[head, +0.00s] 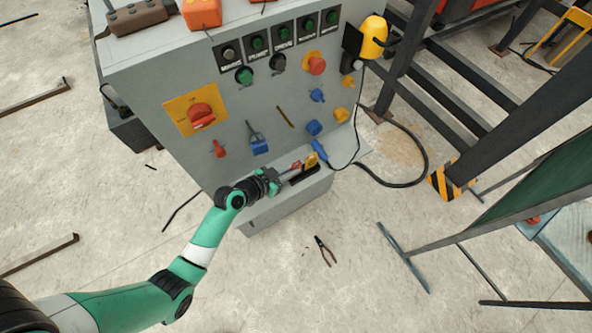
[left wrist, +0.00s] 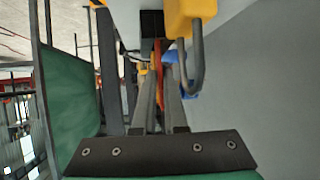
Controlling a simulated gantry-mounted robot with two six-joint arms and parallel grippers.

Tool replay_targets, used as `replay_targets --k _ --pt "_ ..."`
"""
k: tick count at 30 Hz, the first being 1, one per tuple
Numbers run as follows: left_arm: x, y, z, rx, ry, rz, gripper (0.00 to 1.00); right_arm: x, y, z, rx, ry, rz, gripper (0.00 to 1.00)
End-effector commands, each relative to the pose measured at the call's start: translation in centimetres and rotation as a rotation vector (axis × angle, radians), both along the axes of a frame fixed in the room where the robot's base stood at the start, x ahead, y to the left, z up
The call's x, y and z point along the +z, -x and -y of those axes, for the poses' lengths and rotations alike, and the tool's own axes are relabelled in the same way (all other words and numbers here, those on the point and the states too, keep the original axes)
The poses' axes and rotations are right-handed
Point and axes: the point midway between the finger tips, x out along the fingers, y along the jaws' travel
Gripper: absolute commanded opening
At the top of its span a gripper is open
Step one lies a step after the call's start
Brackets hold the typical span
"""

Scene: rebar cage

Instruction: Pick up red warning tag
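The red warning tag (head: 296,165) lies at the ledge along the foot of the grey control cabinet, small in the head view. My left gripper (head: 284,176) reaches over this ledge from the left, with its fingertips beside the tag. In the left wrist view the tag shows as a thin red strip (left wrist: 159,72), edge-on between the two fingers (left wrist: 160,88). The gap between the fingers is narrow, and I cannot tell whether they press on the tag. My right gripper is in neither view.
A yellow padlock (head: 310,160) with a dark shackle hangs close by and also shows in the left wrist view (left wrist: 186,18). A blue item (head: 319,149) is just beyond. The cabinet front (head: 240,110) carries switches and knobs. Pliers (head: 325,251) lie on the open floor.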

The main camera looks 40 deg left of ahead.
Motion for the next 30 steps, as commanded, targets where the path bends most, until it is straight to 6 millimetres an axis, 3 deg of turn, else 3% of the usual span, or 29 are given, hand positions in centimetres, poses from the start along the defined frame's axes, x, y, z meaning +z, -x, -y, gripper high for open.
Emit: replay_targets --k 17,23,30 --pt "0.7 0.0 -0.1 0.001 0.000 0.001 0.00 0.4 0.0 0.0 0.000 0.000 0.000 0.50" --pt "3.8 -0.1 -0.1 0.002 -0.003 0.006 0.00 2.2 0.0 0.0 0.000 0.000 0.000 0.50" --pt "9.8 3.2 3.8 -0.005 -0.002 0.003 0.00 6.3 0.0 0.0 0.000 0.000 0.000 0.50"
